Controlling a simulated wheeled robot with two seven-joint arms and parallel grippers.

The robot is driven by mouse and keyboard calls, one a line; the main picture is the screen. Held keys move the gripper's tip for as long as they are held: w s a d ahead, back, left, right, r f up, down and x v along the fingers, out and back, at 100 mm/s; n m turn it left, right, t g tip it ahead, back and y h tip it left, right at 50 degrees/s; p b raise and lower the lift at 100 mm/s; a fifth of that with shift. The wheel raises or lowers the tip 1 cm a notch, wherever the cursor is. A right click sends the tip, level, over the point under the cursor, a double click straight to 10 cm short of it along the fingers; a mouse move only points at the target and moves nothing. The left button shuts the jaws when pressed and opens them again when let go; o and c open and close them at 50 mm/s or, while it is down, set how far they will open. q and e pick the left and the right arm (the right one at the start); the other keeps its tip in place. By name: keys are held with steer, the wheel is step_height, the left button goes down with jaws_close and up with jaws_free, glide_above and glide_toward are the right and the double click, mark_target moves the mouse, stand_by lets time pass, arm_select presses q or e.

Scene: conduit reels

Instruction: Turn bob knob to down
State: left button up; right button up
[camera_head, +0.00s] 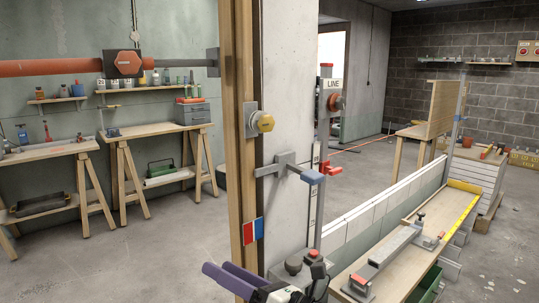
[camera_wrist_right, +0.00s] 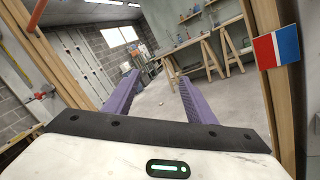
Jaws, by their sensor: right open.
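No label reading "bob" is legible, so I cannot tell which knob is the bob knob. My left gripper is not in view.
A red-and-blue plate (camera_head: 253,231) is on the wooden upright (camera_head: 237,170), close to my right gripper. A thick orange bar (camera_head: 55,67) crosses at upper left. A low tiled wall (camera_head: 385,208) and a bench (camera_head: 400,265) stand at right. Open floor lies at left.

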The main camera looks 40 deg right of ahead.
step_height(320, 180, up, 6)
steer(key=w+r+n+g+y+b, duration=0.1)
steer(key=n+y, duration=0.2)
steer(key=n, duration=0.9)
steer(key=n+t+h+b, duration=0.1)
steer(key=n+h+b, duration=0.6)
steer(key=n, duration=1.9)
glide_toward(269, 123)
steer(key=w+a+h+p, duration=0.1)
steer(key=h+p, duration=0.1)
steer(key=w+p, duration=0.1)
steer(key=w, duration=0.2)
steer(key=w+p, duration=0.1)
steer(key=w, duration=0.1)
steer(key=w+a+p, duration=0.1)
steer(key=w, duration=0.2)
steer(key=shift+w+p, duration=0.35)
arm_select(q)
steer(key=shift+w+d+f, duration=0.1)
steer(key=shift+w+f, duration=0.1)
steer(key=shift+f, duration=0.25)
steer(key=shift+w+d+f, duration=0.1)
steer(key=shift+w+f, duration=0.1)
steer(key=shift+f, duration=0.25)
arm_select(e)
steer(key=shift+w+a+f, duration=0.1)
steer(key=shift+w+a, duration=0.05)
steer(key=shift+w, duration=0.55)
steer(key=shift+c, duration=0.4)
